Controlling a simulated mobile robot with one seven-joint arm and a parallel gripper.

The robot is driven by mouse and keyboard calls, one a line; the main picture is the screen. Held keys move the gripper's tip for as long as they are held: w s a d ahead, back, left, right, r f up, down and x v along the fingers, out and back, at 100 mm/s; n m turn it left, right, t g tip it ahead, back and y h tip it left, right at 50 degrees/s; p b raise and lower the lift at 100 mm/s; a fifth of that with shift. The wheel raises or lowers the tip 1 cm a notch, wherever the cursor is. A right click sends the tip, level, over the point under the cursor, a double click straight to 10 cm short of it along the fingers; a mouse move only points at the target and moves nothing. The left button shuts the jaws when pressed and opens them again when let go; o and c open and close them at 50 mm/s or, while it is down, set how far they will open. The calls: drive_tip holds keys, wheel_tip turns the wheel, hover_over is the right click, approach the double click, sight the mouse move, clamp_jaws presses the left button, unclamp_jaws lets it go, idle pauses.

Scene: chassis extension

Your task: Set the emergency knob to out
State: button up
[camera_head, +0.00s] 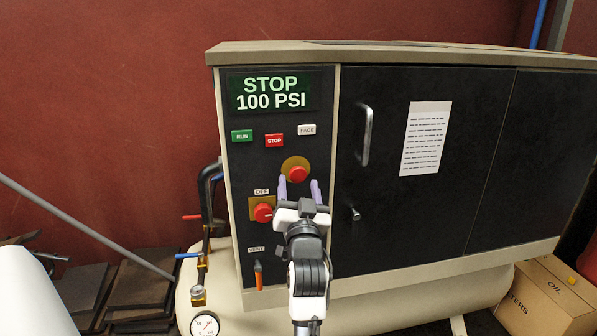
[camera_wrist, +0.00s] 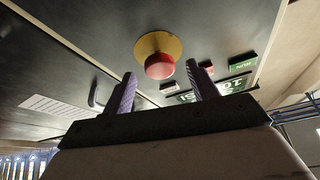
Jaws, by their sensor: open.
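The emergency knob (camera_head: 297,173) is a round red button on a yellow disc, on the black control panel below the STOP and PAGE buttons. It also shows in the wrist view (camera_wrist: 159,66), ahead of my fingers and between them in the picture. My gripper (camera_head: 298,190) is open and empty, with its two purple fingers pointing at the panel just below the knob. In the wrist view the fingertips (camera_wrist: 163,73) stand apart on either side of the knob's lower part. I cannot tell whether they touch it or how far out the knob sits.
A red OFF rotary knob (camera_head: 263,212) sits close to the left of my gripper. An orange VENT lever (camera_head: 258,275) is lower down. A door handle (camera_head: 365,135) and a small latch (camera_head: 355,214) stick out on the right. The display (camera_head: 270,93) reads STOP 100 PSI.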

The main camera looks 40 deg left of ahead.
sight(298, 178)
drive_tip(key=shift+p+x, duration=0.3)
drive_tip(key=shift+x, duration=1.4)
